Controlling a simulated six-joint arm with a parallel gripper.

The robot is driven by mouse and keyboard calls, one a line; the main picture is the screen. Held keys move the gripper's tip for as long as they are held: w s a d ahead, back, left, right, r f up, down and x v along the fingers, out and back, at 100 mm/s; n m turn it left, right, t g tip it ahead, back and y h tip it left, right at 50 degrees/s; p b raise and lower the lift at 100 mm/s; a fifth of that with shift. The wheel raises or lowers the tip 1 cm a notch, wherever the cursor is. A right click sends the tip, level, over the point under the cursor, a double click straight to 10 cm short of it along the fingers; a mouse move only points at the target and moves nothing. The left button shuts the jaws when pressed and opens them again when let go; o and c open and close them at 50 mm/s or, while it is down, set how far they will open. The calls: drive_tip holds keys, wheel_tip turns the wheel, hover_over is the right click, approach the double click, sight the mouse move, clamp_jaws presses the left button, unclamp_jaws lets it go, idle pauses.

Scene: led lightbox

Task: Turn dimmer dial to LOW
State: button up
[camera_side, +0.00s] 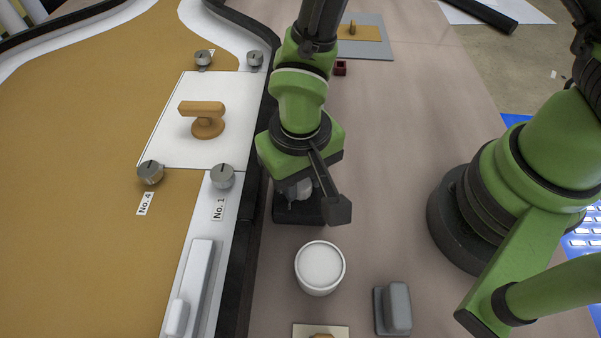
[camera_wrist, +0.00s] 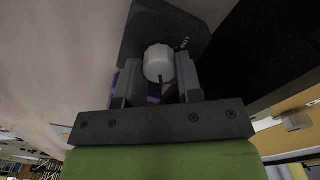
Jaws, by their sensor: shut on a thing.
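The dimmer is a dark box (camera_side: 298,213) on the table below my gripper, just right of the black rail. In the wrist view the box (camera_wrist: 155,25) carries a pale grey round dial (camera_wrist: 158,60) with a dark pointer line on its lower part. A white LOW label (camera_wrist: 182,45) is printed on the box to the upper right of the dial. My gripper (camera_wrist: 159,75) is shut on the dial, with one finger on each side. In the side view my wrist hides most of the dial and the fingers.
A white round container (camera_side: 320,266) and a grey block (camera_side: 394,309) stand in front of the dimmer. To the left, beyond the black rail (camera_side: 237,290), are a white panel with a wooden handle (camera_side: 205,117) and several grey knobs. A small red block (camera_side: 340,68) lies behind.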

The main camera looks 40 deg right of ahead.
drive_tip(key=n, duration=0.5)
drive_tip(key=shift+n, duration=0.3)
drive_tip(key=n, duration=1.2)
drive_tip(key=shift+n, duration=0.3)
drive_tip(key=n, duration=0.5)
drive_tip(key=shift+n, duration=0.3)
drive_tip(key=o, duration=0.9)
drive_tip(key=shift+o, duration=0.2)
